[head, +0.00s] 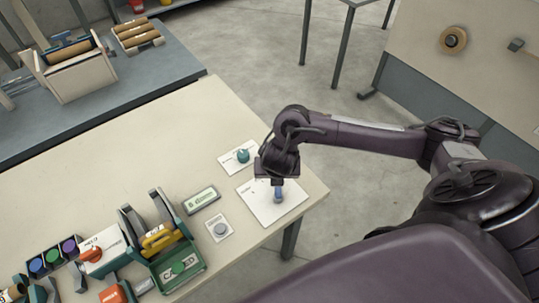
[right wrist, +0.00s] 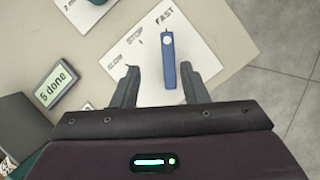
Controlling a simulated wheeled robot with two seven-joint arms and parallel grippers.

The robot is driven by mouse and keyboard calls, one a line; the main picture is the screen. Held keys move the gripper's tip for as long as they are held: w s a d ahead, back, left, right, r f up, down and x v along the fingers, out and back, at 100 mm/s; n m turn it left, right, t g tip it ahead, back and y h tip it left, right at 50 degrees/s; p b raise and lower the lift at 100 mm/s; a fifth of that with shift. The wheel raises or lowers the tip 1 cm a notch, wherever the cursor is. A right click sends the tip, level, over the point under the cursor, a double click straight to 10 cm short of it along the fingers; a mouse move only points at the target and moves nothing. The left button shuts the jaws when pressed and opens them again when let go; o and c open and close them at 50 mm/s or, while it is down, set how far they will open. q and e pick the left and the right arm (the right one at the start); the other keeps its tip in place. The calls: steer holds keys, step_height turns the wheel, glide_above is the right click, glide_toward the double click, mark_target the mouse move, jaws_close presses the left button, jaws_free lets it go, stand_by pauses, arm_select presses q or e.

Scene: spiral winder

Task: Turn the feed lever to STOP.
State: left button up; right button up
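The feed lever (right wrist: 169,65) is a blue bar with a white dot at its upper end in the right wrist view. It stands on a white plate (right wrist: 200,65) printed SLOW, STOP and FAST from left to right. The dotted end is below FAST and right of STOP. My right gripper (right wrist: 158,84) is open, with the lever between its fingers and nearer the right finger; I cannot tell whether they touch. In the head view my right gripper (head: 278,183) points down over the plate (head: 262,208) at the table's right end. My left gripper is not in view.
Left of the plate are a teal knob (head: 243,156) on a card, a display (head: 202,200) reading "5 done" and a grey button (head: 220,229). A green winder (head: 180,268) with a yellow part stands further left. The table's (head: 120,150) middle is clear.

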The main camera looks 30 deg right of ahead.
steer(key=shift+w+d+f, duration=0.15)
steer(key=shift+d+f, duration=0.15)
steer(key=shift+d, duration=0.25)
steer(key=shift+d+f, duration=0.1)
steer(key=shift+f, duration=0.25)
steer(key=f, duration=0.2)
steer(key=f+b, duration=0.1)
steer(key=shift+w+d+f, duration=0.1)
steer(key=shift+d+f, duration=0.05)
steer(key=shift+d, duration=0.15)
steer(key=shift+w+x, duration=0.25)
steer(key=shift+x, duration=0.85)
steer(key=shift+w+f, duration=0.1)
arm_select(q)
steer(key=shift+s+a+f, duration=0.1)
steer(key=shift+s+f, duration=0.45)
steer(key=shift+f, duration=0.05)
arm_select(e)
jaws_close()
